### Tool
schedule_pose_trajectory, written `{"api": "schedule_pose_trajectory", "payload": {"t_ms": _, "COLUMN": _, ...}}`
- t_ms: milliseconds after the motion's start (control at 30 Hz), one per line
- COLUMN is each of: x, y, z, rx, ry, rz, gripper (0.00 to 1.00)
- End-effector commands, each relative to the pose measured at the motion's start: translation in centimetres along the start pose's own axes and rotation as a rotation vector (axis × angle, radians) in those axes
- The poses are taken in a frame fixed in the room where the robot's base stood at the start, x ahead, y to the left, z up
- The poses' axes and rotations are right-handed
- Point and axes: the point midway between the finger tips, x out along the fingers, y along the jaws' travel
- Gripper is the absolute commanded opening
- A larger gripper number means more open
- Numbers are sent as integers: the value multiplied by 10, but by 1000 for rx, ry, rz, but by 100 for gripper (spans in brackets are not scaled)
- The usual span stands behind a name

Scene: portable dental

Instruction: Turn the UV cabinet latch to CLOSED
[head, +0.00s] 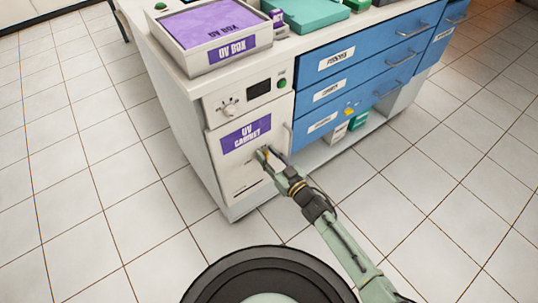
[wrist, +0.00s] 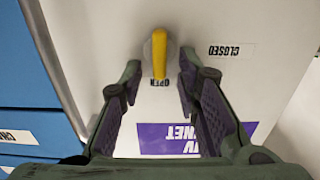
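The UV cabinet (head: 225,166) is a white door with a purple "UV CABINET" label, low at the left of the counter. Its latch (wrist: 160,52) shows in the wrist view as a yellow handle on a round grey base. The handle lies along the picture's vertical, its end at the "OPEN" mark (wrist: 159,84). The "CLOSED" mark (wrist: 238,50) is to the right on the door. My gripper (wrist: 160,72) is open, with one finger on each side of the handle and gaps visible. In the head view my gripper (head: 265,155) is at the door and hides the latch.
A knob (head: 229,109) and a dark display (head: 259,88) with a green button sit above the door. A vertical door handle (head: 287,136) is close to the right of my gripper. Blue drawers (head: 345,85) stand further right. The tiled floor in front is free.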

Motion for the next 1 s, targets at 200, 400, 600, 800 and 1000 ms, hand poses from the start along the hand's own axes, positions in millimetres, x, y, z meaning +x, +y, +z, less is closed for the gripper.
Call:
{"api": "schedule_pose_trajectory", "payload": {"t_ms": 200, "x": 0, "y": 0, "z": 0, "rx": 0, "ry": 0, "rz": 1, "gripper": 29}}
{"api": "schedule_pose_trajectory", "payload": {"t_ms": 400, "x": 0, "y": 0, "z": 0, "rx": 0, "ry": -1, "rz": 1, "gripper": 16}}
{"api": "schedule_pose_trajectory", "payload": {"t_ms": 600, "x": 0, "y": 1, "z": 0, "rx": -1, "ry": -1, "rz": 2, "gripper": 3}}
{"api": "schedule_pose_trajectory", "payload": {"t_ms": 800, "x": -1, "y": 2, "z": 0, "rx": -1, "ry": -1, "rz": 3, "gripper": 0}}
{"api": "schedule_pose_trajectory", "payload": {"t_ms": 1000, "x": -1, "y": 2, "z": 0, "rx": -23, "ry": -1, "rz": 5, "gripper": 0}}
